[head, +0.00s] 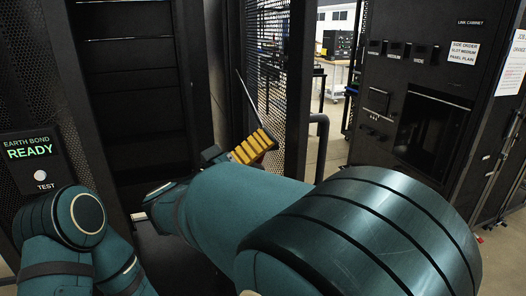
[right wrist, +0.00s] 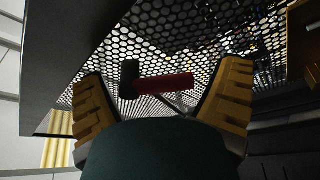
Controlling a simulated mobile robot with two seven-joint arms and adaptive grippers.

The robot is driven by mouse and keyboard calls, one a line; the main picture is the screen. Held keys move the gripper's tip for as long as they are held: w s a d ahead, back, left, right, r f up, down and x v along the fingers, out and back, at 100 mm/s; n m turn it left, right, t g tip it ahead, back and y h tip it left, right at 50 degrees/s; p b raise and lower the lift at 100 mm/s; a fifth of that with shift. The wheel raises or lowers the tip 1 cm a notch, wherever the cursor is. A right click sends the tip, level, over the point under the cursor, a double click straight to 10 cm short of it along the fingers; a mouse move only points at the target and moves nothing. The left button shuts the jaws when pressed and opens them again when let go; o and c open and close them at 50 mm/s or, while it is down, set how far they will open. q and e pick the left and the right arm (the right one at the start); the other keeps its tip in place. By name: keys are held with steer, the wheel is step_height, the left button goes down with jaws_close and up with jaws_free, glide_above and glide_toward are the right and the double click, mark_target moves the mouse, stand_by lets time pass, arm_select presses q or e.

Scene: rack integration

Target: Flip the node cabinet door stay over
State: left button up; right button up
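The door stay shows in the head view as a thin grey rod (head: 248,98) slanting down in front of the perforated cabinet door (head: 298,85). In the right wrist view its red grip with a black end (right wrist: 163,86) lies crosswise between my fingers. My right gripper (head: 254,147) has ribbed yellow fingers and is at the lower end of the rod. In the right wrist view the gripper (right wrist: 165,78) is open, its fingers wide apart on either side of the grip. I cannot tell whether either touches it. My left gripper is out of view.
The dark open cabinet (head: 135,90) stands behind my arms. A panel reading "EARTH BOND READY" (head: 32,155) is at left. A black link cabinet (head: 425,90) stands at right. Clear floor (head: 338,155) shows between the door and the link cabinet.

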mark_target(278, 163)
steer(key=c, duration=0.9)
steer(key=shift+f, duration=0.1)
steer(key=shift+c, duration=0.4)
steer(key=shift+s+d+n+y+p, duration=0.1)
steer(key=shift+s+n+y+p, duration=0.15)
steer(key=shift+n+p, duration=0.75)
steer(key=shift+o, duration=0.2)
steer(key=n+y+p, duration=0.1)
steer(key=n+p, duration=0.1)
steer(key=n+y+p, duration=0.1)
steer(key=n+p, duration=0.1)
steer(key=p, duration=0.1)
steer(key=shift+s+d+f+g, duration=0.1)
steer(key=shift+s+f+g, duration=0.05)
steer(key=shift+s+g, duration=0.25)
steer(key=n+p, duration=0.2)
steer(key=s+n+g+y+p, duration=0.1)
steer(key=n+p, duration=0.1)
steer(key=p, duration=0.1)
steer(key=n+p, duration=0.2)
steer(key=p, duration=0.1)
steer(key=shift+s+d+g, duration=0.2)
steer(key=shift+d+g, duration=0.05)
steer(key=shift+g, duration=0.15)
steer(key=shift+o, duration=0.2)
steer(key=shift+s+f+n+g+y+p, duration=0.1)
steer(key=shift+s+n+g+y+p, duration=0.25)
steer(key=shift+n+p, duration=0.55)
steer(key=shift+w, duration=0.15)
